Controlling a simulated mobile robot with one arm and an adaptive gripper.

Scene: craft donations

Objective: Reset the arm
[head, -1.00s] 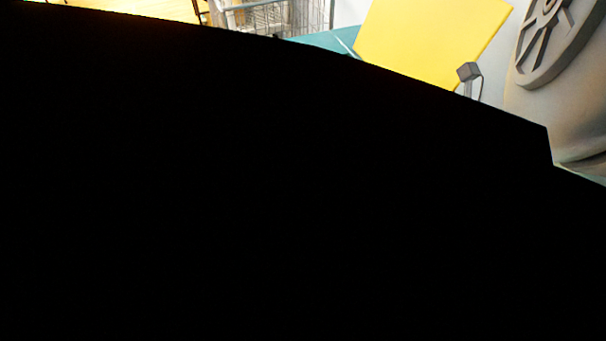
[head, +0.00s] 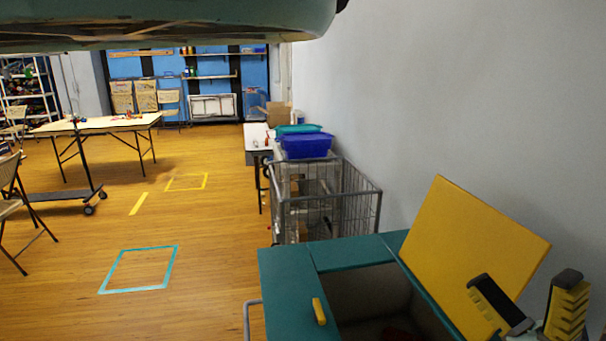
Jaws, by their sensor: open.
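My gripper (head: 525,280) is at the lower right of the head view. Its two yellow and dark-grey fingers stand apart with nothing seen between them. It shows in front of the raised yellow lid (head: 455,235) of a teal bin (head: 288,290); whether it touches the lid I cannot tell. A rounded, pale green-grey part of my arm crosses the top left of the view. The rest of the arm is out of the picture.
The teal bin has an open compartment with something dark red low inside. A yellow handle-like piece (head: 319,311) is on its top. Behind stands a wire cart (head: 350,200) and a blue tub (head: 307,146). A white wall (head: 440,90) is close on the right. Wooden floor lies open at left.

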